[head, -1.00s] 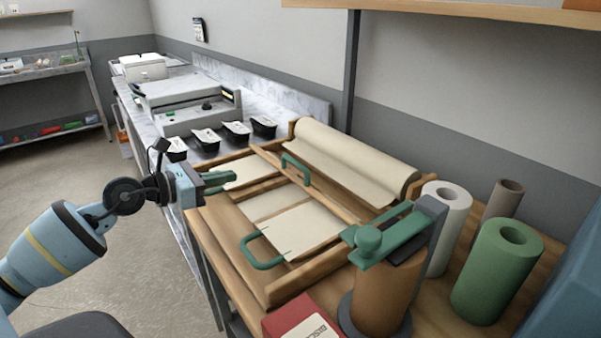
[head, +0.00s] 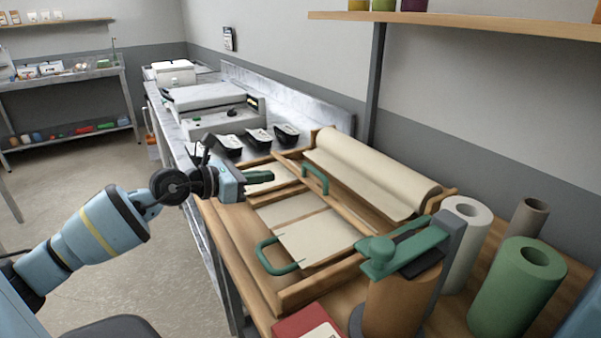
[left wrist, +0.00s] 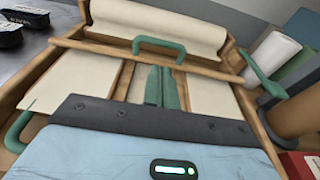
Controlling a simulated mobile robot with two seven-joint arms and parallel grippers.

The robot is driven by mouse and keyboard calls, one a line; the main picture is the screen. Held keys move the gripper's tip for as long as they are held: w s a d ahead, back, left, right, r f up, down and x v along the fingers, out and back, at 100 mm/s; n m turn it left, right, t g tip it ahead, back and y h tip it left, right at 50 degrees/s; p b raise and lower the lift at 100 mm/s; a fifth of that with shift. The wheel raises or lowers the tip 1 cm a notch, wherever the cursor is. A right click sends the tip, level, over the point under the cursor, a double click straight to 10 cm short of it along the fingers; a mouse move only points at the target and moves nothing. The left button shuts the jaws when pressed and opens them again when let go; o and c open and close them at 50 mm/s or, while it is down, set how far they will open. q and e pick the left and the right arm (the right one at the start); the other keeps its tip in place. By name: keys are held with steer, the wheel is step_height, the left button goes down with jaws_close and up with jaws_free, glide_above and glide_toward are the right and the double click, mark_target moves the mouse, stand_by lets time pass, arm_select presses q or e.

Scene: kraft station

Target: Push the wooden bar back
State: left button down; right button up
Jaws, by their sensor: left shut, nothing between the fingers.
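The wooden bar (head: 345,215) lies across the wooden paper station, in front of the cream paper roll (head: 370,172), with a green handle (head: 316,178) on it. In the left wrist view the bar (left wrist: 205,68) crosses the upper part, its green handle (left wrist: 158,46) standing above it. My left gripper (head: 262,177) is shut and empty, over the left part of the station, on the near side of the bar. In the left wrist view its green fingers (left wrist: 161,87) point toward the bar below the handle; I cannot tell whether they touch it. My right gripper is not in view.
A second green handle (head: 272,256) sits at the front of the station. A green roll (head: 517,288), a white roll (head: 464,235) and a brown tape dispenser (head: 400,300) stand at the right. Black trays (head: 258,138) lie behind. A shelf (head: 470,24) hangs above.

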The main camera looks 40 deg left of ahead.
mark_target(312, 171)
arm_select(q)
steer(key=p+x, duration=0.1)
steer(key=x, duration=0.7)
steer(key=shift+w+d, duration=0.2)
steer(key=shift+w, duration=0.1)
steer(key=shift+x, duration=0.8)
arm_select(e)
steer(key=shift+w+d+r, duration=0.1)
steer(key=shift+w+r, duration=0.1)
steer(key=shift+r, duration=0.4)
arm_select(q)
steer(key=shift+w, duration=0.1)
